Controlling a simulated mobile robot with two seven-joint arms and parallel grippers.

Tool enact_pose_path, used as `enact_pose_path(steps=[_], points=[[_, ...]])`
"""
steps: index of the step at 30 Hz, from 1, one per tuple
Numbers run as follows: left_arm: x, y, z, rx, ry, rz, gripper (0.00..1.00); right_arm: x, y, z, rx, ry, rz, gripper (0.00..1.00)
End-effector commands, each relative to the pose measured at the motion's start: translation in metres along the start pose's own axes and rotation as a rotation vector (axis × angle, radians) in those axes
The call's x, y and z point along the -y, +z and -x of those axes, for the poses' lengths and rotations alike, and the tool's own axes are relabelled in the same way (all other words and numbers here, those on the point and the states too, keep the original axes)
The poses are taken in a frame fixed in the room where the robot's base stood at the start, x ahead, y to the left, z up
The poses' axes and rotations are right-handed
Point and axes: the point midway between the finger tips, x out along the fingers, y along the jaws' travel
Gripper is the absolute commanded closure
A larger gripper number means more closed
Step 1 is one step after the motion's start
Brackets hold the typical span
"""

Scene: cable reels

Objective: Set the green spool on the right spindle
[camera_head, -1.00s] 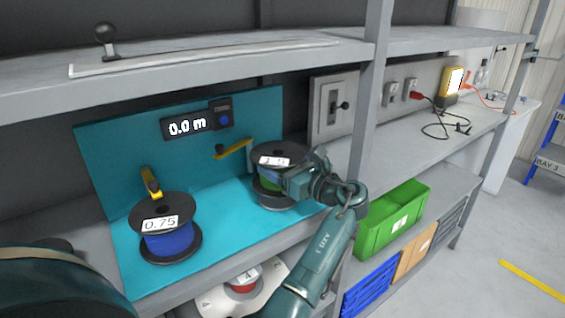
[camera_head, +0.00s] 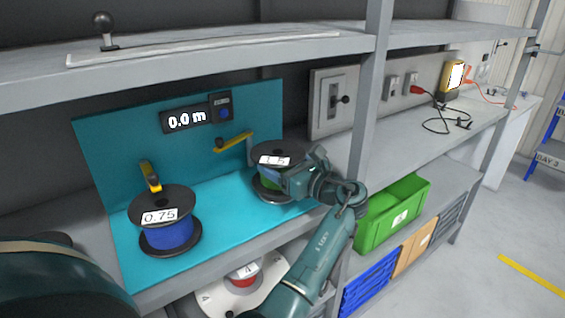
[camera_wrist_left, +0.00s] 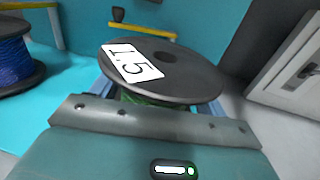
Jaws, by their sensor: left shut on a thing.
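The green spool (camera_head: 267,183) has black flanges, green cable and a 1.5 label. It stands roughly upright at the right side of the turquoise board. My left gripper (camera_head: 290,183) is shut on it from the right. In the left wrist view the spool's top flange (camera_wrist_left: 165,70) fills the middle, with its centre hole showing and a little green below. The right spindle is hidden by the spool, so I cannot tell how far the spool sits on it. My right gripper is not in view.
A blue spool (camera_head: 168,235) labelled 0.75 stands at left on the turquoise board (camera_head: 215,215). A yellow arm (camera_head: 235,141) is just behind the green spool. A meter (camera_head: 190,118) reads 0.0 m. A shelf post (camera_head: 362,120) and a grey switch panel (camera_head: 333,100) stand at right.

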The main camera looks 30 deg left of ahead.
Motion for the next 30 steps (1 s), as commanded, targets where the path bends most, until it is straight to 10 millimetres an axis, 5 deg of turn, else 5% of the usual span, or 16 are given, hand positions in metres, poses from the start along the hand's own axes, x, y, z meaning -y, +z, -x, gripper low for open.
enact_pose_path(steps=[26, 27, 30], points=[[0.000, -0.019, 0.000, 0.004, 0.000, 0.003, 0.71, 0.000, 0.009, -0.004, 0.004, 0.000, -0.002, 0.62], [0.000, -0.019, 0.000, 0.004, 0.000, 0.003, 0.23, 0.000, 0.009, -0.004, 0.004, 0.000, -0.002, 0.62], [0.000, -0.019, 0.000, 0.003, 0.000, 0.002, 0.15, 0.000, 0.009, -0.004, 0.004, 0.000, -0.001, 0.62]])
